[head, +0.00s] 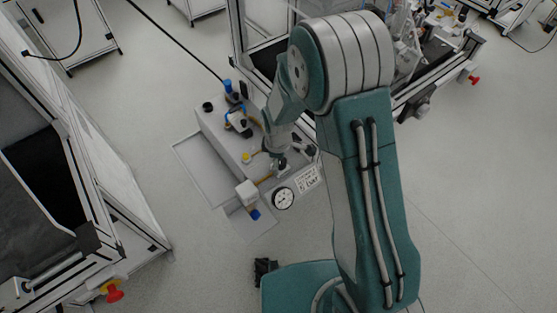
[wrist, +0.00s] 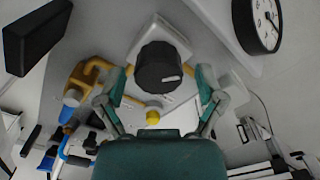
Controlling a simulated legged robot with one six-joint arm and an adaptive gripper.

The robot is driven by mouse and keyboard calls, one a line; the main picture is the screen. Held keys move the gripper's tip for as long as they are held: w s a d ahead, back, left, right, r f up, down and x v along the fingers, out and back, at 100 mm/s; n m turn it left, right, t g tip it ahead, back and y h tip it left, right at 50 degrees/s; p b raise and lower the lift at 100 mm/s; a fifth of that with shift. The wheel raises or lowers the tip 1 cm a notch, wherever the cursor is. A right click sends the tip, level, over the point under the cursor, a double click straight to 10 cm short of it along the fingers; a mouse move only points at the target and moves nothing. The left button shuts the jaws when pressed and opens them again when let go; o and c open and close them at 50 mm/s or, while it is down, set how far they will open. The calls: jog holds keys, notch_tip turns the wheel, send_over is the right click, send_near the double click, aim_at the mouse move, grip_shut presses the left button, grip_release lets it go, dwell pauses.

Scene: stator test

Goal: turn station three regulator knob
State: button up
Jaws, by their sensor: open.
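The black round regulator knob (wrist: 158,68) has a short white mark on its face, towards the right. It stands in front of a white block in the wrist view. My gripper (wrist: 160,80) is open, with one teal finger to the left of the knob and one to the right. Gaps show between the fingers and the knob, and I cannot tell any contact. In the head view my gripper (head: 280,164) is over the grey panel, and my wrist hides much of the knob area.
A round white gauge (head: 283,198) is beside the gripper; it also shows in the wrist view (wrist: 266,20). A yellow button (wrist: 152,116) and orange piping (wrist: 88,76) are close by. Blue and black fittings (head: 238,122) stand farther back on the panel. Open floor surrounds the station's front.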

jog(key=shift+a, duration=0.15)
jog(key=shift+c, duration=0.6)
jog(key=c, duration=0.5)
jog(key=shift+d, duration=0.35)
jog(key=c, duration=0.5)
jog(key=shift+d, duration=0.25)
